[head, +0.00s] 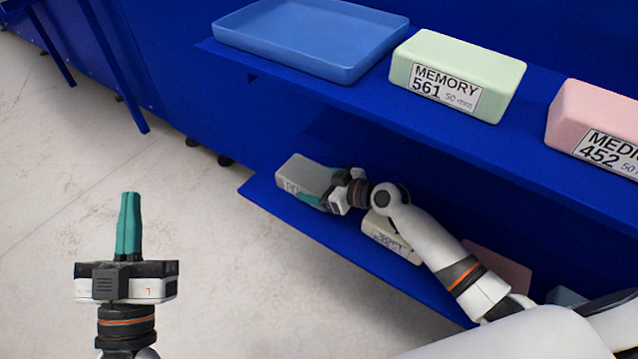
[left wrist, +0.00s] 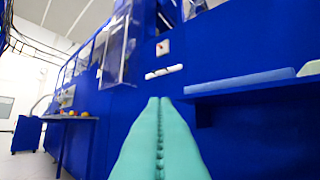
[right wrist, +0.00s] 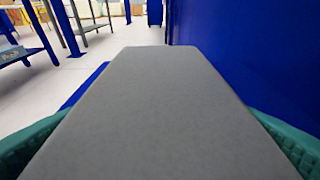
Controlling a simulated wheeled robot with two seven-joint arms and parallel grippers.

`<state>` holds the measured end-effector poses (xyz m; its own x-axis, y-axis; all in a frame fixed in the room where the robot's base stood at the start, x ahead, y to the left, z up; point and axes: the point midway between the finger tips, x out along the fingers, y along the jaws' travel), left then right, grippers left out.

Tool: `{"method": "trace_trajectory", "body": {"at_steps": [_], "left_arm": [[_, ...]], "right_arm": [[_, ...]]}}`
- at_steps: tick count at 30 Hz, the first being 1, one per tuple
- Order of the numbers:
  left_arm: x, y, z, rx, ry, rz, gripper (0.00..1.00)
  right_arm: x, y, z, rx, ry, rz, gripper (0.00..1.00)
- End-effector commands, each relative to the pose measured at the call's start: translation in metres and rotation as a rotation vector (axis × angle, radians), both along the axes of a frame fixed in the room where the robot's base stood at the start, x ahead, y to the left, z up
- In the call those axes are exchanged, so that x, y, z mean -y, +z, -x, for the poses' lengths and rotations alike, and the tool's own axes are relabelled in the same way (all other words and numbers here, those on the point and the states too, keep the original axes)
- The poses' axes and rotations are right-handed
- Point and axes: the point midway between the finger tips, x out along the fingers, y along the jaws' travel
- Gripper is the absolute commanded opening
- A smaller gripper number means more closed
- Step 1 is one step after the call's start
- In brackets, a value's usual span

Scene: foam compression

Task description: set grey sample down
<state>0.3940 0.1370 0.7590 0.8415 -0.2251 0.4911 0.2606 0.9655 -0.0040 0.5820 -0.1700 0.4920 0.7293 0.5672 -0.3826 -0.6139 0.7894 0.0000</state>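The grey sample (head: 306,176) is a grey block with a label on its side, at the left end of the lower blue shelf (head: 262,194). My right gripper (head: 322,190) has its teal fingers on either side of it. In the right wrist view the grey sample (right wrist: 155,115) fills the middle, with a teal finger against each long side. It sits at or just above the shelf; I cannot tell whether it touches. My left gripper (head: 128,225) is shut and empty over the floor, and its fingers (left wrist: 160,135) meet in the left wrist view.
A cream block (head: 390,236) lies on the lower shelf, close to my right arm; a dark pink block (head: 498,268) is further right. The upper shelf holds a blue tray (head: 345,72), a green MEMORY 561 block (head: 475,75) and a pink block (head: 600,115). The floor at left is clear.

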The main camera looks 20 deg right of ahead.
Motion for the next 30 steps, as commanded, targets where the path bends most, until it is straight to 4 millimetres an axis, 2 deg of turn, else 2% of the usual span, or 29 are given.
{"method": "trace_trajectory", "body": {"at_steps": [1, 3, 12, 14, 24, 30], "left_arm": [[0.0, 0.0, 0.0, 0.001, 0.0, 0.0, 0.0], [0.0, 0.0, 0.0, 0.0, 0.0, 0.0, 0.0], [0.0, 0.0, -0.001, -0.014, 0.0, -0.004, 0.0], [0.0, -0.006, -0.004, -0.055, 0.003, -0.015, 0.0], [-0.004, -0.051, -0.016, -0.361, 0.022, -0.098, 0.0], [-0.006, -0.066, -0.017, -0.449, 0.027, -0.121, 0.0]], "right_arm": [[0.0, 0.0, 0.0, 0.001, 0.0, 0.001, 0.91], [0.0, 0.0, 0.0, 0.001, 0.0, 0.001, 1.0], [0.0, 0.002, 0.0, 0.001, 0.0, 0.001, 1.0], [0.001, 0.004, 0.001, 0.001, 0.0, 0.001, 1.0], [0.043, 0.03, 0.055, -0.001, 0.001, 0.006, 1.0], [0.061, 0.042, 0.079, -0.002, 0.0, 0.004, 1.0]]}}
